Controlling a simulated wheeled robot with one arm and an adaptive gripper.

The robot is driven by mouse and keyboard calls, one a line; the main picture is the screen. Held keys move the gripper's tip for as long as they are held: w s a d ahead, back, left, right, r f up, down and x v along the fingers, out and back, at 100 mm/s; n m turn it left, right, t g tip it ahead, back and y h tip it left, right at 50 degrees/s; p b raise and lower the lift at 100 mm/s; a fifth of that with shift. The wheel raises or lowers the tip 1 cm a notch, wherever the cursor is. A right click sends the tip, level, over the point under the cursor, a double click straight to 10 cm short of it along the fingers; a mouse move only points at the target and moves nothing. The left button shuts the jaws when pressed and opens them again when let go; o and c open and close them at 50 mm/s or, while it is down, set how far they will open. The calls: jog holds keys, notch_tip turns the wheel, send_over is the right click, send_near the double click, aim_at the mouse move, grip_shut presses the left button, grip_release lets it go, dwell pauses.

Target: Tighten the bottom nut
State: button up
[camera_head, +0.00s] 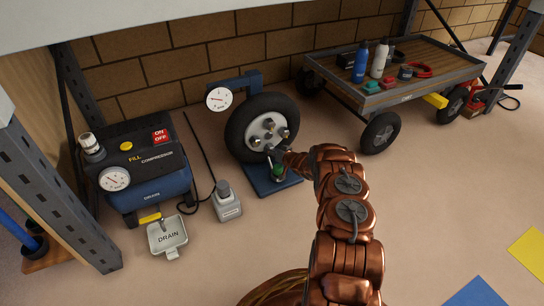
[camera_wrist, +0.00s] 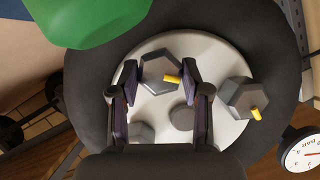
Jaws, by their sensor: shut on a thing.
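The wheel (camera_head: 236,128) stands upright with a pale hub (camera_head: 257,131) carrying several grey hex nuts. My gripper (camera_head: 277,154) reaches the hub's lower edge from the right. In the wrist view, my gripper (camera_wrist: 160,75) has its two dark fingers on either side of the bottom nut (camera_wrist: 158,70), shut on it. This nut has a yellow mark, and the finger pads partly cover it. Another nut with a yellow mark (camera_wrist: 245,95) sits to the right.
A green thing (camera_wrist: 85,18) is close to the fingers, above the blue stand base (camera_head: 262,186). A gauge (camera_head: 219,98) is at the wheel's upper left. A compressor (camera_head: 145,170) and grey bottle (camera_head: 226,203) stand left, a cart (camera_head: 440,55) right.

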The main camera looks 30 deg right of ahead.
jog(key=shift+d+f+m+t+y+b, duration=0.1)
jog(key=shift+m+t+y+b, duration=0.65)
jog(key=shift+m, duration=1.1)
jog(key=shift+d+f+m+t+y+b, duration=0.1)
jog(key=shift+m+t+y+b, duration=0.15)
jog(key=shift+m+y+b, duration=1.25)
jog(key=shift+m+h+p, duration=0.35)
jog(key=shift+m, duration=0.1)
jog(key=o, duration=1.1)
jog(key=shift+o, duration=0.2)
jog(key=shift+s, duration=0.1)
jog(key=v, duration=1.1)
jog(key=shift+s, duration=0.4)
